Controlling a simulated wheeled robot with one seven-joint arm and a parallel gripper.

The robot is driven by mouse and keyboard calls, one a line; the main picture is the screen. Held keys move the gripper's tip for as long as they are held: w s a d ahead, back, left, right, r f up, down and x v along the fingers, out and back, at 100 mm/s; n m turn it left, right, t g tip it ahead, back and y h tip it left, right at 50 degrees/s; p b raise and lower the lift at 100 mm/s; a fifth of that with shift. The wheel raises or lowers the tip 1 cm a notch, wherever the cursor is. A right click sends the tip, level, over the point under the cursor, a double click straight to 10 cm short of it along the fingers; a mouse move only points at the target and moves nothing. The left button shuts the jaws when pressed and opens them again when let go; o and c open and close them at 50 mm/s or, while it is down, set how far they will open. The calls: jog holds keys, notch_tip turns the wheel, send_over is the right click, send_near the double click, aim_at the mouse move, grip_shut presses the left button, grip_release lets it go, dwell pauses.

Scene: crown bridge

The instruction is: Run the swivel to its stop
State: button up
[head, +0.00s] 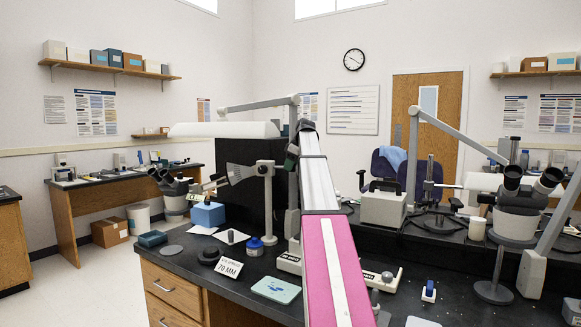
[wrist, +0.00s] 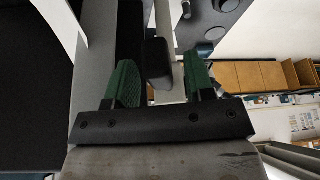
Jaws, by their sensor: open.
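My gripper (wrist: 160,88) shows in the wrist view with its two green fingers apart. A dark, rounded block (wrist: 157,57) stands between them, with a gap on the right; I cannot tell whether it touches the left finger. A pale bar runs behind it. I cannot tell for sure which part is the swivel. In the head view my gripper (head: 292,153) is small and dark at the far end of my pink and white arm. Just left of it is a grey stand (head: 267,195) with a fan-shaped plate (head: 241,174). The fingertips' surroundings are partly hidden by my arm.
A card reading 70 MM (head: 229,270), a blue bottle (head: 255,246), a green tray (head: 276,290) and a blue box (head: 208,214) are on the black bench (head: 190,262). A microscope (head: 516,205) stands at right. A black panel (head: 243,139) rises behind the grey stand.

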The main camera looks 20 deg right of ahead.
jog(key=v, duration=1)
jog(key=shift+r, duration=0.35)
jog(key=shift+s+d, duration=0.1)
